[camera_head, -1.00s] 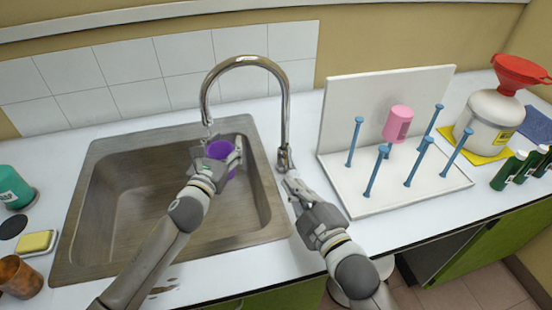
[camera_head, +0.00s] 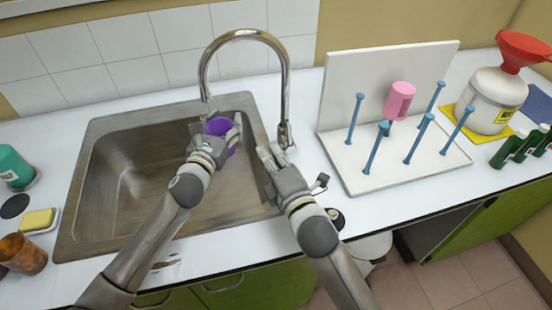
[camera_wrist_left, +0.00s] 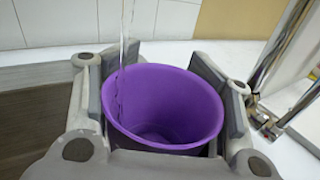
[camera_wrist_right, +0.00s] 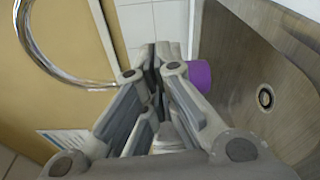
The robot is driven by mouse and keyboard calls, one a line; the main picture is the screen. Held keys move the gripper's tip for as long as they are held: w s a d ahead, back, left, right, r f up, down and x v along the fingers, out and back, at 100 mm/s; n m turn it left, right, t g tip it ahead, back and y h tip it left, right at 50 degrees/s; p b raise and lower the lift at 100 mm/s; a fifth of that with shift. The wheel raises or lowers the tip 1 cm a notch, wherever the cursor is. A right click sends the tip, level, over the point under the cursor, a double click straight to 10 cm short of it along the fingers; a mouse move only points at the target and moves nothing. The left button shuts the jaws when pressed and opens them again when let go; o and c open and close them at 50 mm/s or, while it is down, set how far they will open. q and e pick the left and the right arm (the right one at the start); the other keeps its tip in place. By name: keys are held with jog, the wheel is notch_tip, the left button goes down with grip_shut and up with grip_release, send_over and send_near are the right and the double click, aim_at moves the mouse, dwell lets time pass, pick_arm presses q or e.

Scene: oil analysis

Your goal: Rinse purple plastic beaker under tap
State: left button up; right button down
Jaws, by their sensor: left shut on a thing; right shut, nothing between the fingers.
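The purple plastic beaker (camera_head: 217,126) is over the right part of the sink, under the tap's spout. My left gripper (camera_head: 218,134) is shut on it, with the fingers on either side. In the left wrist view the beaker (camera_wrist_left: 175,100) is upright or nearly so, mouth up. A thin water stream (camera_wrist_left: 122,45) falls at its left inner side. The chrome tap (camera_head: 285,95) arches over the sink's back right corner. My right gripper (camera_head: 270,154) is shut and empty, just in front of the tap's base. In its wrist view the beaker (camera_wrist_right: 199,75) shows partly behind the fingers.
The metal sink (camera_head: 105,215) has free room at left. A drying rack (camera_head: 375,183) with blue pegs and a pink beaker (camera_head: 400,100) stands right of the tap. A sponge (camera_head: 38,221), teal bottle (camera_head: 14,167) and brown cup (camera_head: 22,254) are at left.

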aim_at(289, 136)
jog(key=w, duration=0.1)
jog(key=w+d, duration=0.1)
jog(key=w, duration=0.3)
jog(key=shift+w+d+r, duration=0.2)
jog(key=shift+w+d, duration=0.05)
jog(key=shift+d, duration=0.05)
pick_arm(q)
jog(key=shift+a, duration=0.25)
pick_arm(e)
jog(key=shift+w+d+r+m, duration=0.1)
jog(key=shift+d+r+m, duration=0.1)
jog(key=shift+d+m, duration=0.3)
jog(key=shift+w+d+r+m, duration=0.1)
jog(key=shift+d+r+m, duration=0.05)
jog(key=shift+d+m, duration=0.3)
